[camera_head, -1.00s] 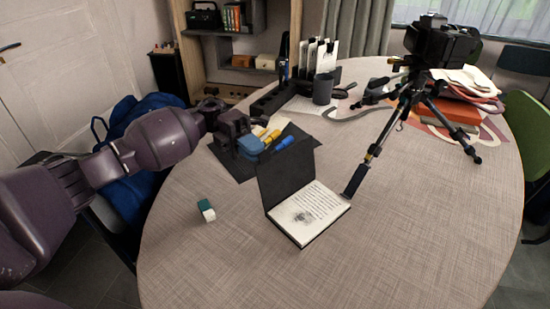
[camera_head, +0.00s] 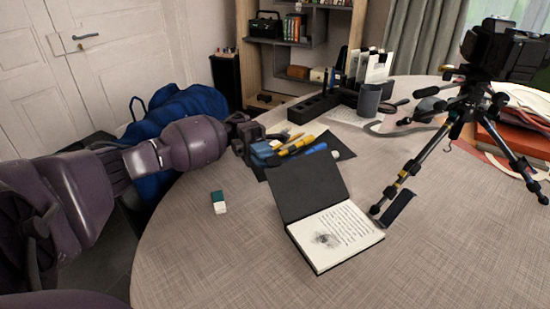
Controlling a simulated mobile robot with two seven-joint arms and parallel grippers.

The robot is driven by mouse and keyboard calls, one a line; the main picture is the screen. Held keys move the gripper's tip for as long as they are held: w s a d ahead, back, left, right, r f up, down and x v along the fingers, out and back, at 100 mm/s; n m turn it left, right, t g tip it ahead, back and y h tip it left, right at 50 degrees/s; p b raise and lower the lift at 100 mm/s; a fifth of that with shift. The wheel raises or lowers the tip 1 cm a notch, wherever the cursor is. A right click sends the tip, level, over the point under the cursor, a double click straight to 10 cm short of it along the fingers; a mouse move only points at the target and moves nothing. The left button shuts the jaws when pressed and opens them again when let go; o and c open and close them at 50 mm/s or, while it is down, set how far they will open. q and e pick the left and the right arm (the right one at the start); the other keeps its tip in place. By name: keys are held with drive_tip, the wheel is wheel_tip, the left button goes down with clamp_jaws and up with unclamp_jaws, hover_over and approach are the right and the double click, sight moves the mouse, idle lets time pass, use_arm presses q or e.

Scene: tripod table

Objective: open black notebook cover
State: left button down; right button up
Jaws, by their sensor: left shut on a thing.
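The black notebook lies on the table with its cover (camera_head: 308,185) swung up and tilted back to the left, away from the written cream page (camera_head: 338,237). I cannot tell whether the cover touches the table. My left gripper (camera_head: 257,143) is beyond the cover's far left corner and is shut on a small blue thing (camera_head: 263,152). A gap shows between that thing and the cover. The jaws are small and partly hidden. My right gripper is not in view.
Yellow pens (camera_head: 296,145) and a blue marker (camera_head: 315,149) lie behind the cover. A green-and-white eraser (camera_head: 218,202) lies to the left. A tripod (camera_head: 440,140) stands at the right, one leg close to the notebook. The table front is clear.

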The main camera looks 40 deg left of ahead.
use_arm(q)
drive_tip(key=shift+w+a+f, duration=0.15)
drive_tip(key=shift+a+f, duration=0.15)
drive_tip(key=shift+f, duration=0.2)
drive_tip(key=shift+a+f+b, duration=0.1)
drive_tip(key=shift+a+b, duration=0.1)
drive_tip(key=shift+b, duration=0.15)
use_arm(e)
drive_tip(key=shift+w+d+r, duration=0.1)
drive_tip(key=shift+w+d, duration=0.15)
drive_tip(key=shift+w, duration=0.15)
use_arm(q)
drive_tip(key=c, duration=1.3)
unclamp_jaws()
drive_tip(key=shift+c, duration=0.2)
drive_tip(key=shift+r, duration=0.6)
wheel_tip(320, 180, up, 19)
drive_tip(key=p, duration=0.4)
drive_tip(key=shift+p, duration=0.4)
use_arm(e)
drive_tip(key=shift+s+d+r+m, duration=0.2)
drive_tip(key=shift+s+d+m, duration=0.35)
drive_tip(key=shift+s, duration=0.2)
